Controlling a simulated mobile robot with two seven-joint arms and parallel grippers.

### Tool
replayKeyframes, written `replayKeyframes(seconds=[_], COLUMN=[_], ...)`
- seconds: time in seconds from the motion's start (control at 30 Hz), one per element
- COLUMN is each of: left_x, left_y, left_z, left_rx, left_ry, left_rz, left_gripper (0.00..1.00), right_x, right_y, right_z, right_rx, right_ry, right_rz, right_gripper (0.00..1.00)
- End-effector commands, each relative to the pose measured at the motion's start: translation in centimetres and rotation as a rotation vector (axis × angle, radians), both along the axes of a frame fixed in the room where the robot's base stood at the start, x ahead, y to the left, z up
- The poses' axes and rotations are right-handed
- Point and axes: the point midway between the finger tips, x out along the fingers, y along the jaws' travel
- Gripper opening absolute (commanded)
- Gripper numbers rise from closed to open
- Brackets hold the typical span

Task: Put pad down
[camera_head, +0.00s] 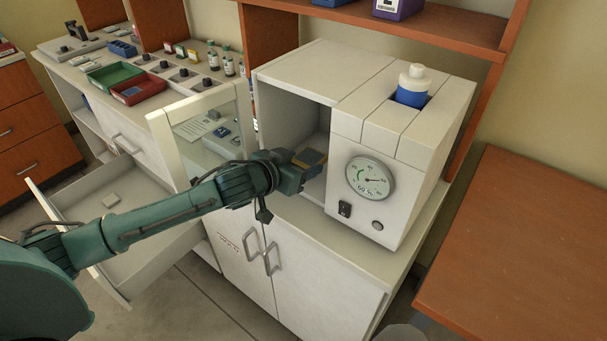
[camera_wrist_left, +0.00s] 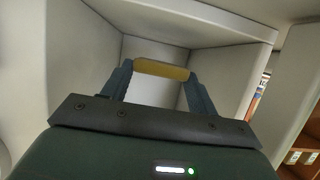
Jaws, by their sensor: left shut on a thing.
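The pad (camera_head: 311,157) is a small flat piece with a yellow top, at the tip of my left arm in the head view. In the left wrist view the yellow pad (camera_wrist_left: 161,69) spans the gap between both fingers. My left gripper (camera_head: 303,170) is shut on it at the open front of the white incubator (camera_head: 288,92). The wrist view (camera_wrist_left: 162,85) shows the incubator's pale inner walls ahead. Whether the pad touches the chamber floor I cannot tell. My right gripper is not in view.
The incubator's glass-paned door (camera_head: 207,133) stands open to the left of my left gripper. A dial panel (camera_head: 370,177) is to the right. A drawer (camera_head: 130,215) stands open below my arm. A blue-and-white bottle (camera_head: 412,86) sits in the incubator top.

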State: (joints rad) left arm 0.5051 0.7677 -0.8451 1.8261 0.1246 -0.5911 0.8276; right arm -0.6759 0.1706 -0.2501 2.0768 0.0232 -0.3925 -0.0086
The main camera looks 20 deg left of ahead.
Motion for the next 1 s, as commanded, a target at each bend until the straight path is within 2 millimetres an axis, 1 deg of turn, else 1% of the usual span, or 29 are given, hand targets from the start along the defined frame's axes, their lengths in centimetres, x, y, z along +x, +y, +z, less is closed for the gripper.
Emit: replayKeyframes(seconds=[0.13, 0.33, 0.5, 0.7, 0.73, 1.0], left_x=[0.0, -0.1, 0.0, -0.1, 0.0, 0.0], left_y=[0.0, -0.1, 0.0, 0.0, 0.0, 0.0], left_z=[-1.2, -4.0, -4.1, -4.5, -4.4, -4.4], left_rx=[0.002, 0.0, 0.0, 0.0, 0.001, 0.001], left_ry=[0.002, 0.002, 0.0, 0.001, 0.0, 0.0], left_rz=[0.0, -0.002, -0.001, -0.001, -0.001, -0.001], left_gripper=[0.34, 0.34, 0.34, 0.34, 0.6, 0.81], right_x=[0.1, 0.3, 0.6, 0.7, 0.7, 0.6], right_y=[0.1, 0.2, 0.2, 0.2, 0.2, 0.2], right_z=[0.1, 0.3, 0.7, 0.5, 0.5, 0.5], right_rx=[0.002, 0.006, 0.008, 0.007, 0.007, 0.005], right_ry=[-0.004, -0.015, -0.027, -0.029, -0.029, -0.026], right_rz=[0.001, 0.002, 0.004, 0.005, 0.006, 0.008], right_gripper=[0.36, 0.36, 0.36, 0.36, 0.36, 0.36])
